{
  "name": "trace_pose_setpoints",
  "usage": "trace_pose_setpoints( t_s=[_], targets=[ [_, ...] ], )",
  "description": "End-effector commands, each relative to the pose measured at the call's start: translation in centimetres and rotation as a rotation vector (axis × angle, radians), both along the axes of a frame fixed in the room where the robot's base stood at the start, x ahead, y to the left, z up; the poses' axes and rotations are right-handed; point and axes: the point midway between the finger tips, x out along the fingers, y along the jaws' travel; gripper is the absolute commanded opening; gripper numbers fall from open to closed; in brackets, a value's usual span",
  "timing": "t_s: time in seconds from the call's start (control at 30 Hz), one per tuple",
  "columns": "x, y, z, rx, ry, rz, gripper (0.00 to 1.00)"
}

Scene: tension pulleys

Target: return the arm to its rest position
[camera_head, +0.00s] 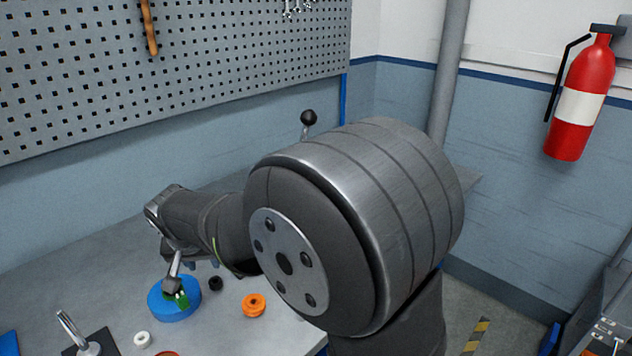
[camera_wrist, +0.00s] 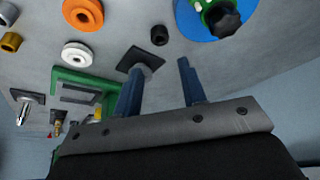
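My gripper (camera_wrist: 160,66) is open in the wrist view. In the wrist view the blue disc (camera_wrist: 247,18) and the green part with a black knob (camera_wrist: 224,20) lie beyond the right fingertip.
A black plate with a post (camera_wrist: 142,62) and a green bracket (camera_wrist: 62,76) lie near the left finger. A pegboard (camera_head: 180,60) hangs behind.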

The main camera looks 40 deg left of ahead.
Motion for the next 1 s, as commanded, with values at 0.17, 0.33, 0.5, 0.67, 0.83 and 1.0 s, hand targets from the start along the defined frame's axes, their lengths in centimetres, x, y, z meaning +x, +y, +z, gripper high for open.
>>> trace_pose_setpoints(
  t_s=[0.17, 0.33, 0.5, 0.67, 0.83, 1.0],
  targets=[
    [0.8, 0.8, -3.0, -0.006, 0.0, -0.002, 0.38],
    [1.5, 1.9, -6.2, -0.006, 0.0, -0.001, 0.38],
    [2.3, 2.9, -9.2, -0.006, 0.0, -0.002, 0.38],
    [2.6, 3.4, -9.3, 0.003, -0.001, -0.001, 0.38],
    [2.6, 3.4, -7.3, 0.001, 0.0, -0.001, 0.38],
    [2.6, 3.3, -6.4, -0.001, -0.001, 0.0, 0.38]
  ],
)
